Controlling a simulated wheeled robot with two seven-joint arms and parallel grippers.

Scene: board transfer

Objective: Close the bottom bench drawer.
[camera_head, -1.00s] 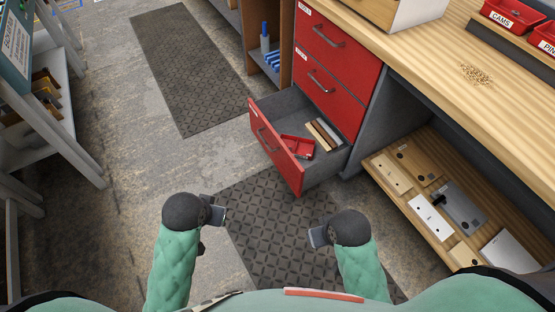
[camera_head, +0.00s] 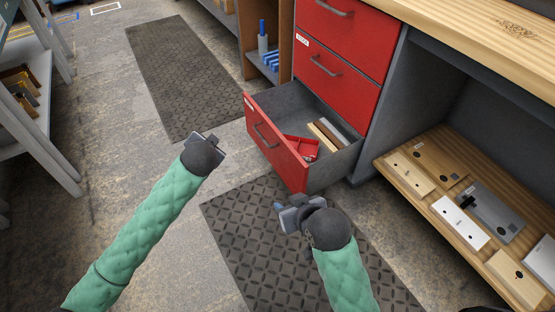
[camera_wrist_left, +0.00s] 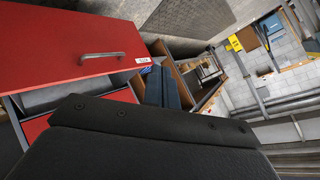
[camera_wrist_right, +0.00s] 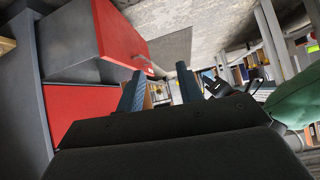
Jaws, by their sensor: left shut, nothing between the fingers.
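The bottom drawer (camera_head: 272,148) of the red bench cabinet is pulled out. Its red front has a grey bar handle (camera_head: 266,137), and a red tray (camera_head: 302,146) and some flat strips lie inside. The drawer front also fills the upper left of the left wrist view (camera_wrist_left: 60,45) and shows in the right wrist view (camera_wrist_right: 118,35). My left gripper (camera_head: 212,142) is shut and empty, to the left of the drawer front and apart from it. My right gripper (camera_head: 287,212) is open and empty, below the drawer's near corner in the head view, apparently not touching it.
Two upper red drawers (camera_head: 335,85) are shut. To the right, a low wooden shelf (camera_head: 400,160) holds several plates and blocks. Dark floor mats (camera_head: 185,75) lie on the floor. A grey rack (camera_head: 40,140) stands at the left.

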